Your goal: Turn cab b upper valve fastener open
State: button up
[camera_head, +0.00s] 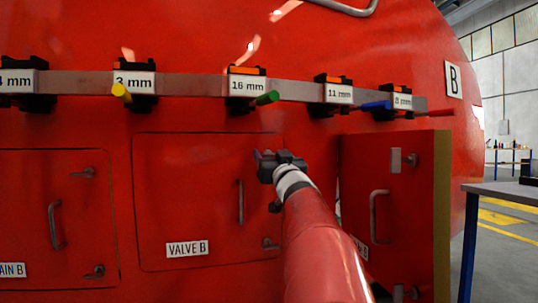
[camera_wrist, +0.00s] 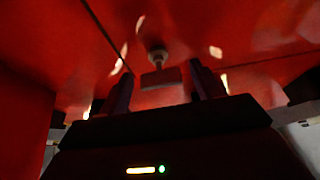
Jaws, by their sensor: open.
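The closed VALVE B panel (camera_head: 190,205) is a red door on the red nosecone, with a vertical handle and a lower fastener (camera_head: 270,243) at its right edge. My gripper (camera_head: 266,156) is at the panel's upper right corner and hides the upper fastener in the head view. In the wrist view, the upper valve fastener (camera_wrist: 158,57), a grey knob with a flat tab, shows ahead between the two fingers of my open gripper (camera_wrist: 161,72). I cannot tell whether the fingers touch it.
A rail (camera_head: 200,86) with labelled tool holders crosses above, with yellow, green and blue tool handles sticking out. An open red door (camera_head: 395,215) stands close to the right of my arm. A table (camera_head: 505,190) is at the far right.

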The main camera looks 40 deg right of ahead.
jog(key=shift+w+d+r, duration=0.15)
jog(key=shift+w+r, duration=0.1)
jog(key=shift+w, duration=0.25)
jog(key=shift+c, duration=0.2)
jog(key=c, duration=0.9)
jog(key=shift+c, duration=0.2)
